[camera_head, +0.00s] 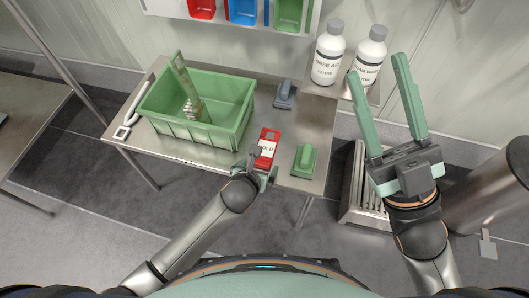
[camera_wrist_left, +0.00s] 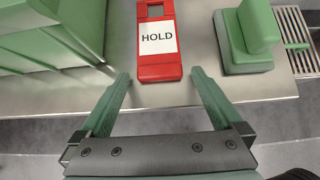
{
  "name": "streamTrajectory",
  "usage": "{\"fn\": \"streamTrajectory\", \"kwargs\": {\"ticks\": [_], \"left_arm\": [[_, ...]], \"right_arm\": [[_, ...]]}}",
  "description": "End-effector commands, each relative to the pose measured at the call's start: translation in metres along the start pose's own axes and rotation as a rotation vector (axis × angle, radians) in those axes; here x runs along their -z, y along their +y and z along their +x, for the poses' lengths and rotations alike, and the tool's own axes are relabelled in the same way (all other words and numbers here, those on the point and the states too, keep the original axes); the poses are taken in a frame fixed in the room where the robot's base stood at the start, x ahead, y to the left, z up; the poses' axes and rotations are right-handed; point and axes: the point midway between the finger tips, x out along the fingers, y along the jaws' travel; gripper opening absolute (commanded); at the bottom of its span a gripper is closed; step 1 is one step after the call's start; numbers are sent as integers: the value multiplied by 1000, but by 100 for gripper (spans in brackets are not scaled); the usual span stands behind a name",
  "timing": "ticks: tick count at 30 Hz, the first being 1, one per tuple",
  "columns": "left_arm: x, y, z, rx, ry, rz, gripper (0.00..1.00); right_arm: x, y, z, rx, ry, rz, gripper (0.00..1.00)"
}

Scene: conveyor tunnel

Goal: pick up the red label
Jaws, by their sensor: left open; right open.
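The red label (camera_head: 270,143) lies on the steel table near its front edge. It has a white panel reading HOLD, clear in the left wrist view (camera_wrist_left: 158,72). My left gripper (camera_head: 256,170) is at the label's near end in the head view. In the left wrist view its two fingers (camera_wrist_left: 160,75) are spread wide, one to each side of the label's near end, with nothing between them gripped. My right gripper (camera_head: 376,77) is open and empty, raised at the right, away from the label.
A green crate (camera_head: 205,131) stands left of the label. A green-handled block (camera_head: 305,161) sits close on its right, and a grey one (camera_head: 284,94) behind. Two white bottles (camera_head: 328,55) stand on a shelf at the back right. Bare steel (camera_head: 318,125) shows between the blocks.

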Motion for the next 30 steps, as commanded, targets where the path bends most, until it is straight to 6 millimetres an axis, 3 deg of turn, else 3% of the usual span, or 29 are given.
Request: {"fn": "streamTrajectory", "kwargs": {"ticks": [4, 24, 30], "left_arm": [[0, 0, -1, 0, 0, 0, 98], [0, 0, -1, -1, 0, 0, 22], [0, 0, -1, -1, 0, 0, 21]], "right_arm": [[0, 0, 0, 0, -1, 1, 50], [0, 0, 0, 1, -2, 0, 50], [0, 0, 0, 0, -2, 0, 50]]}}
